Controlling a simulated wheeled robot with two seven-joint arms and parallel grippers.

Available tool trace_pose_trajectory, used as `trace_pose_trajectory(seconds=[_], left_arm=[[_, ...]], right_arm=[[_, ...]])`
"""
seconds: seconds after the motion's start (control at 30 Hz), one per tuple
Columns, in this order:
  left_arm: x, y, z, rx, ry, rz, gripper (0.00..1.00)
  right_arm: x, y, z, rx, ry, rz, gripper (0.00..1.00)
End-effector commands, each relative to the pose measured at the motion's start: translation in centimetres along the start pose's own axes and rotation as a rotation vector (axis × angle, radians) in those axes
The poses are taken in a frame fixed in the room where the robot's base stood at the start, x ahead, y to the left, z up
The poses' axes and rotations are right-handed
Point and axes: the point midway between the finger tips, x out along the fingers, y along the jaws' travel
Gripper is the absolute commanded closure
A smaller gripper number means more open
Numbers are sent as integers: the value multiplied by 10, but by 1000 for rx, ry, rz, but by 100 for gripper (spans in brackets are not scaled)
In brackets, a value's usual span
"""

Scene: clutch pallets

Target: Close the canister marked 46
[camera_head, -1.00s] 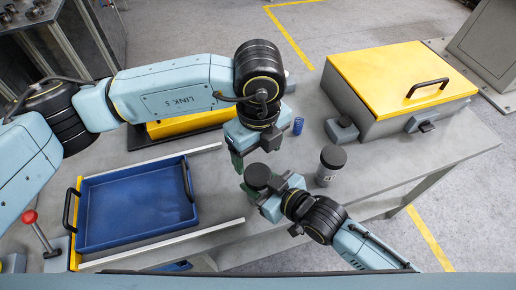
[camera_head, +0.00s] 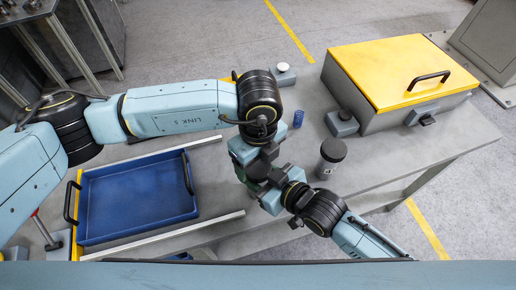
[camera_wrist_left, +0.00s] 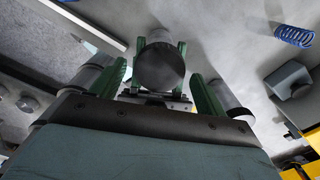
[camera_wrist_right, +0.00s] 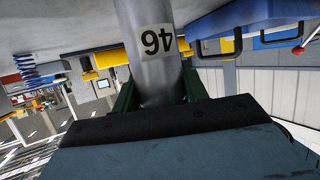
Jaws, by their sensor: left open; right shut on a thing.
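The canister marked 46 (camera_wrist_right: 155,50) is grey, with its label upside down in the right wrist view. My right gripper (camera_wrist_right: 158,95) is shut on it. Its round dark top (camera_wrist_left: 160,66) faces the left wrist camera. My left gripper (camera_wrist_left: 160,85) is open, its green fingers on either side of the dark top; I cannot tell whether they touch it. In the head view my left gripper (camera_head: 250,160) is just above my right gripper (camera_head: 266,181), and the two hide most of the canister. How tightly the dark top sits cannot be seen.
Another grey canister with a dark lid (camera_head: 331,155) stands on the table to the right. A blue spring (camera_head: 298,118) stands behind it. A yellow-lidded grey box (camera_head: 405,75) is at the back right, and a blue tray (camera_head: 137,238) at the left.

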Motion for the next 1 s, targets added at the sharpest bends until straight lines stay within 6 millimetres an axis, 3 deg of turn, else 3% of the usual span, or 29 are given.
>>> trace_pose_trajectory(seconds=[0.2,0.47,0.8,0.83,1.0], left_arm=[[14,0,0,0,0,-1,25],[14,0,0,1,0,-1,25],[14,0,0,1,0,-1,70],[14,0,0,1,0,-1,40],[14,0,0,1,0,-1,21]], right_arm=[[0,0,-2,0,4,0,100],[0,0,-2,0,4,0,100],[0,0,-2,0,4,0,100],[0,0,-2,0,4,0,100],[0,0,-2,0,4,0,100]])
